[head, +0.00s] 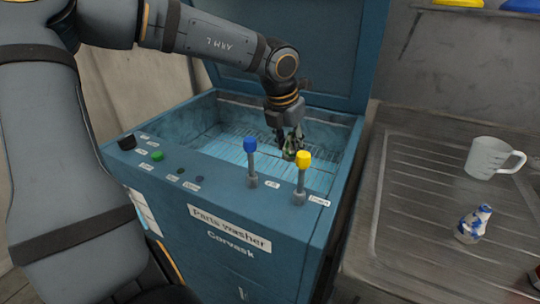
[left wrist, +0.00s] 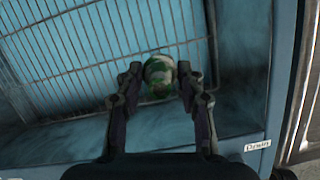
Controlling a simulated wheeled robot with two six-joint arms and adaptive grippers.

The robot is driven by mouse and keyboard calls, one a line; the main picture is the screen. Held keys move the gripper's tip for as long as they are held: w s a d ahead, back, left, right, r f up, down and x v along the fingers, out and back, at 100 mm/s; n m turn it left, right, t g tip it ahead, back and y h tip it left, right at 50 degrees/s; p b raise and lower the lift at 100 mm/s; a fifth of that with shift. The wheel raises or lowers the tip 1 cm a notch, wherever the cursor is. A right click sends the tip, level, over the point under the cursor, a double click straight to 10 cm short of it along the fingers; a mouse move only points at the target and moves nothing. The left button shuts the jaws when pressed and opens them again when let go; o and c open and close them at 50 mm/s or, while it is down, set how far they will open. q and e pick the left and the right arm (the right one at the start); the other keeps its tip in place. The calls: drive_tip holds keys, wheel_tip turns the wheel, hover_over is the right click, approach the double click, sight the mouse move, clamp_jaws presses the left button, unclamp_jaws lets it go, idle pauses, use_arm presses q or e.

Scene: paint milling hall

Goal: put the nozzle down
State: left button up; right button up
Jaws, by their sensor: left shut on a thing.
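My left gripper (head: 289,140) points down over the open basin of the blue parts washer (head: 232,222). It is shut on a small green and whitish piece, which I take to be the nozzle (head: 289,154). In the left wrist view the nozzle (left wrist: 159,70) sits between the two fingertips of the left gripper (left wrist: 160,84), with the wire grid (left wrist: 80,45) of the basin behind it. The nozzle's lower end is partly hidden, and I cannot tell how high it is above the grid. My right gripper is not in view.
Blue (head: 250,146) and yellow (head: 303,158) knobbed levers stand on the washer's front edge, close to the gripper. The raised lid (head: 325,55) is behind. At right, a ribbed metal drainboard (head: 415,190) holds a clear jug (head: 488,158) and a white-and-blue object (head: 472,226).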

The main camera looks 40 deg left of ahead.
use_arm(q)
drive_tip(key=w+a+f, duration=0.1)
drive_tip(key=a+f, duration=0.1)
drive_tip(key=w+a+f, duration=0.2)
drive_tip(key=a+f, duration=0.1)
drive_tip(key=w+a+f, duration=0.1)
drive_tip(key=a+f, duration=0.1)
drive_tip(key=a, duration=0.1)
drive_tip(key=shift+w+a+f, duration=0.15)
drive_tip(key=shift+w+f, duration=0.05)
drive_tip(key=shift+w, duration=0.15)
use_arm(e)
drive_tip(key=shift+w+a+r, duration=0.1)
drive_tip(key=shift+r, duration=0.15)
use_arm(q)
drive_tip(key=x, duration=0.4)
drive_tip(key=shift+s+a, duration=0.25)
drive_tip(key=shift+s, duration=0.1)
drive_tip(key=shift+d+b, duration=0.1)
drive_tip(key=shift+b, duration=0.2)
drive_tip(key=shift+f, duration=0.1)
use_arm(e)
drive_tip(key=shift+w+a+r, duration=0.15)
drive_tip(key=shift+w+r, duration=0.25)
use_arm(q)
drive_tip(key=o, duration=1)
drive_tip(key=shift+o, duration=0.8)
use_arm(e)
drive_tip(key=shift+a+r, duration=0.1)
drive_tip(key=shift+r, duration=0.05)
